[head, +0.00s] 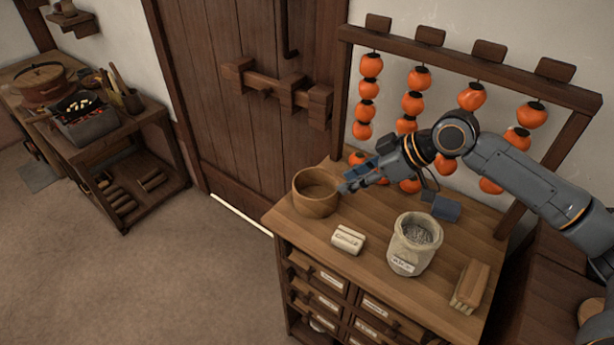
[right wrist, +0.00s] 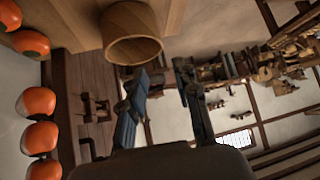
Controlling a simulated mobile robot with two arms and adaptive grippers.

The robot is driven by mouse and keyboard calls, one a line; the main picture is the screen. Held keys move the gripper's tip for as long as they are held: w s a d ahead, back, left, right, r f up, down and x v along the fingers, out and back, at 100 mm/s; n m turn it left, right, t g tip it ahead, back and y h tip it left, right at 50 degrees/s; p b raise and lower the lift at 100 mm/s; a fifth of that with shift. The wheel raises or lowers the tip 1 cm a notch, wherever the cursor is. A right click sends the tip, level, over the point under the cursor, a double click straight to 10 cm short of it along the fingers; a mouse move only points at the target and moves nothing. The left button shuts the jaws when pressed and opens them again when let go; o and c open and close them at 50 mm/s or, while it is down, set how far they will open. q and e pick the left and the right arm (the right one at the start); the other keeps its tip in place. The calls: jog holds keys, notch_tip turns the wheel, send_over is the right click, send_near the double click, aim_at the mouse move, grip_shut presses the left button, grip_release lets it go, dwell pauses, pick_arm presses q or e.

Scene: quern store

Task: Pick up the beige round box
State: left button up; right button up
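The round box (head: 316,203) is a tan wooden, open-topped tub at the back left corner of the chest top. It also shows in the right wrist view (right wrist: 130,50), near the top, with its open mouth towards the camera. My right gripper (head: 345,187) is just to the right of the box's rim in the head view. In the right wrist view its two fingers (right wrist: 161,78) are spread apart with nothing between them. The box lies beyond the fingertips, not between them. I cannot tell whether a finger touches it. My left gripper is not in view.
A beige-grey labelled pot (head: 411,258) with grey contents, a cream labelled block (head: 348,240) and a brush (head: 470,287) share the chest top (head: 372,275). A rack (head: 455,68) with orange hanging fruit stands behind my arm.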

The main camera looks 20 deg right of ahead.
aim_at(313, 200)
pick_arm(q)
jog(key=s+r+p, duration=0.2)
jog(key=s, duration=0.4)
pick_arm(e)
jog(key=p+x, duration=0.1)
jog(key=x, duration=0.8)
jog(key=shift+a+r, duration=0.1)
jog(key=shift+a, duration=0.1)
jog(key=shift+p+x, duration=0.5)
jog(key=shift+x, duration=0.75)
jog(key=shift+w+a+f, duration=0.1)
jog(key=shift+w+f, duration=0.15)
jog(key=shift+f, duration=0.15)
jog(key=shift+s, duration=0.1)
grip_shut()
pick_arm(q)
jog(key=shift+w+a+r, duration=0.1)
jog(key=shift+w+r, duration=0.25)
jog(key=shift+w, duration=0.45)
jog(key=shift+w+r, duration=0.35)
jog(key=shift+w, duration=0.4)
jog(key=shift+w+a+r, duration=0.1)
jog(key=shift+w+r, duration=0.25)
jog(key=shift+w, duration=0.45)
